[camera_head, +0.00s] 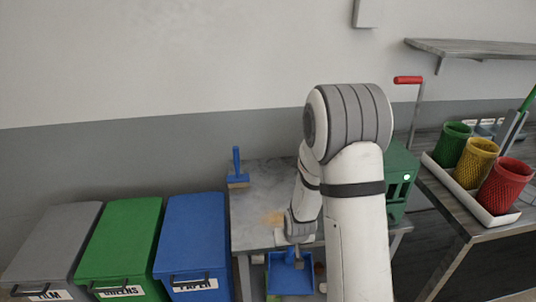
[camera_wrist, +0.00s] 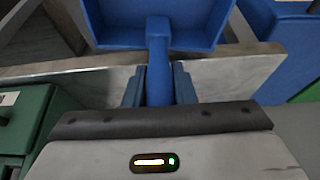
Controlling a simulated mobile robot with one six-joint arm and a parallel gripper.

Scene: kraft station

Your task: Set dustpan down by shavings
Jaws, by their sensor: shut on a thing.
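The blue dustpan (camera_head: 290,279) is in the lower middle of the head view, in front of the grey table's near edge. In the wrist view its pan (camera_wrist: 160,36) fills the top and its handle (camera_wrist: 157,62) points down between my fingers. My gripper (camera_head: 296,246) is shut on that handle; its fingers also show in the wrist view (camera_wrist: 158,88). The tan shavings (camera_head: 273,218) lie as a small patch on the table (camera_head: 252,200), just behind and left of my gripper. My wrist hides part of the tabletop.
A blue hand brush (camera_head: 237,172) stands at the table's back left corner. Grey, green (camera_head: 120,240) and blue (camera_head: 192,238) bins stand left of the table. A green machine (camera_head: 400,180) is at the right. Coloured cups (camera_head: 478,163) stand in a white tray further right.

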